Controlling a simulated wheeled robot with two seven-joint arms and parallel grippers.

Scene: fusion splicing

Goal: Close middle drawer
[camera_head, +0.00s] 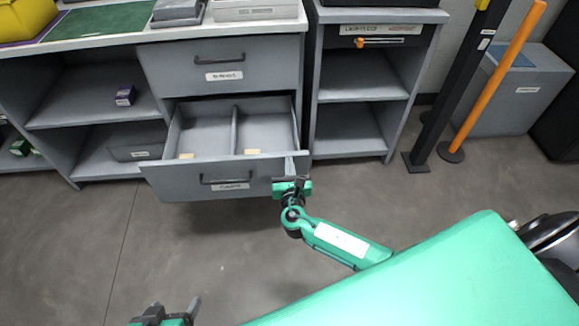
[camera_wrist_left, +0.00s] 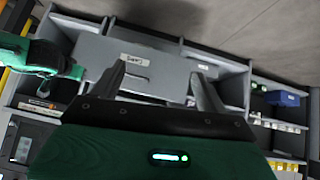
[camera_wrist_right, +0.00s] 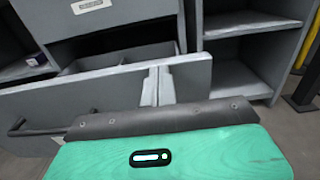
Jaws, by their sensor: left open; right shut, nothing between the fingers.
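The middle drawer (camera_head: 220,172) is pulled out from the grey cabinet, below a shut upper drawer (camera_head: 221,67). Its inside has a divider and a few small tan pieces. Its front has a dark bar handle and a label. My right gripper (camera_head: 291,182) is shut and empty at the right end of the drawer front; in the right wrist view its fingertips (camera_wrist_right: 158,84) are in front of that panel. I cannot tell if they touch it. My left gripper (camera_head: 172,310) is low at the bottom edge, away from the drawer; its spread fingers (camera_wrist_left: 160,84) show in the left wrist view.
Open shelves stand left and right of the drawers, with a small purple box (camera_head: 125,96) on the left. A black post (camera_head: 452,95), an orange pole (camera_head: 500,75) and a grey bin (camera_head: 520,105) stand at the right. The floor before the drawer is clear.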

